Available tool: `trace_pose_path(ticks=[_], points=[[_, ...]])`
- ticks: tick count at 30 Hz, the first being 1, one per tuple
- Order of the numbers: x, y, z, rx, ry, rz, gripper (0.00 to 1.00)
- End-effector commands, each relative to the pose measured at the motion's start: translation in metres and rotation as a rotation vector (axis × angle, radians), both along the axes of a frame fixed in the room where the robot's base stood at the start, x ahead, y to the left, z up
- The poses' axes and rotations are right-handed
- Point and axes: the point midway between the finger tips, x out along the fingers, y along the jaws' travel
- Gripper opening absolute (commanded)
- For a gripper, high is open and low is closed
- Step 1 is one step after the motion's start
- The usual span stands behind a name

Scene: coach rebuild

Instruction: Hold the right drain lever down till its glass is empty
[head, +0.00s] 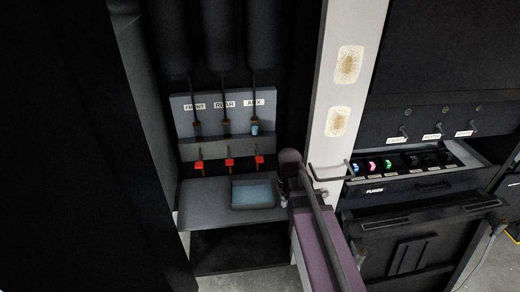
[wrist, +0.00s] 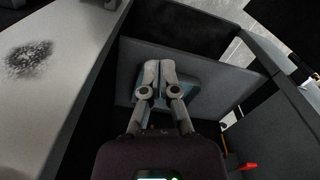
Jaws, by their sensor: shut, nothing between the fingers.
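The right drain lever (head: 259,160) has a red handle and stands under the AUX label. Its glass (head: 255,129) above it holds pale blue liquid. In the head view my arm hides the fingertips.
A tray (head: 253,205) with blue liquid sits on the grey shelf (head: 204,207) below the levers. A pale post (head: 343,85) with two stained patches stands right of the drain bay. Further right is an open fuse drawer (head: 422,188). Dark walls close in the bay.

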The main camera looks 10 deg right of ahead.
Motion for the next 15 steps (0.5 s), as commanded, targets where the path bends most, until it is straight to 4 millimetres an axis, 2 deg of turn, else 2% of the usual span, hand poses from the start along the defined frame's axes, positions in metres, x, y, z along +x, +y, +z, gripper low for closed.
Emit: trace_pose_path(ticks=[1,15], points=[[0.014,0.002,0.015,0.000,0.000,0.046,0.00],[0.093,0.022,0.080,0.000,0.000,0.499,0.00]])
